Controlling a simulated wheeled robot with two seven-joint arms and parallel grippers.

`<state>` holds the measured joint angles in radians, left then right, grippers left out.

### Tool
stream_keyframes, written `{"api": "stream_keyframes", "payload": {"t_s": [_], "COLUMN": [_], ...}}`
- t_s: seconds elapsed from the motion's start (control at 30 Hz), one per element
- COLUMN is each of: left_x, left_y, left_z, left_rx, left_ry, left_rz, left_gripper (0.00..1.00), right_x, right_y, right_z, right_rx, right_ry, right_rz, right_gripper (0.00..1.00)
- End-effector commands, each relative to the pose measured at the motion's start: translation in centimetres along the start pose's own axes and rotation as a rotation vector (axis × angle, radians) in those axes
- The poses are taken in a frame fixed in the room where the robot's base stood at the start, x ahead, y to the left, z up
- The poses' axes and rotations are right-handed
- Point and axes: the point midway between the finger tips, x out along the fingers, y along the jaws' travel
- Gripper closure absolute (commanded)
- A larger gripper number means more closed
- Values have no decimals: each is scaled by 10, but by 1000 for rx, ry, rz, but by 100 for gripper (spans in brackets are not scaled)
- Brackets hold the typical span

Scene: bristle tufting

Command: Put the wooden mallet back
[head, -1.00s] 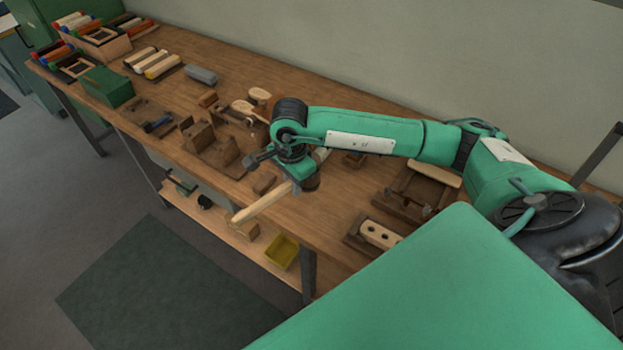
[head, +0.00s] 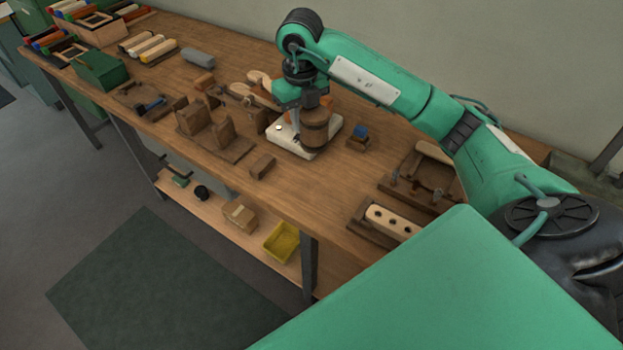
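The wooden mallet's brown, barrel-shaped head (head: 314,132) is upright at the white pad (head: 285,140) on the bench. Its pale handle is hidden in this view. My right gripper (head: 298,122), on the arm coming in from the right, points down at the mallet. A grey finger shows along the head's left side, and the gripper appears shut on the mallet. I cannot tell whether the head touches the pad. My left gripper is not in view.
A small block with a blue top (head: 360,134) stands just right of the pad. A wooden fixture (head: 215,140) and a loose block (head: 262,166) are left of it. A block with dark holes (head: 392,220) lies nearer. Bare bench top lies in front of the pad.

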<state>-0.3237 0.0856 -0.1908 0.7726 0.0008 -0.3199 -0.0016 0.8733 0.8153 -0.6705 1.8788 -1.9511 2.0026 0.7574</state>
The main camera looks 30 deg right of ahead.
Motion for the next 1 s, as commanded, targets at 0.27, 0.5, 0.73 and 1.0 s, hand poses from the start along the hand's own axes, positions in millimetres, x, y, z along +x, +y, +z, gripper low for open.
{"api": "stream_keyframes", "payload": {"t_s": [0.27, 0.5, 0.73, 1.0], "left_x": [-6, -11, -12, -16], "left_y": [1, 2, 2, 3], "left_z": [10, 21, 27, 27], "left_rx": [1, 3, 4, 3], "left_ry": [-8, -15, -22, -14], "left_rz": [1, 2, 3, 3], "left_gripper": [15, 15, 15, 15], "right_x": [62, 123, 152, 182], "right_y": [0, 0, 0, 0], "right_z": [-3, -3, -3, -4], "right_rx": [8, 7, 5, 5], "right_ry": [9, 7, 2, 6], "right_rz": [0, 1, 0, 1], "right_gripper": [100, 100, 100, 100]}}
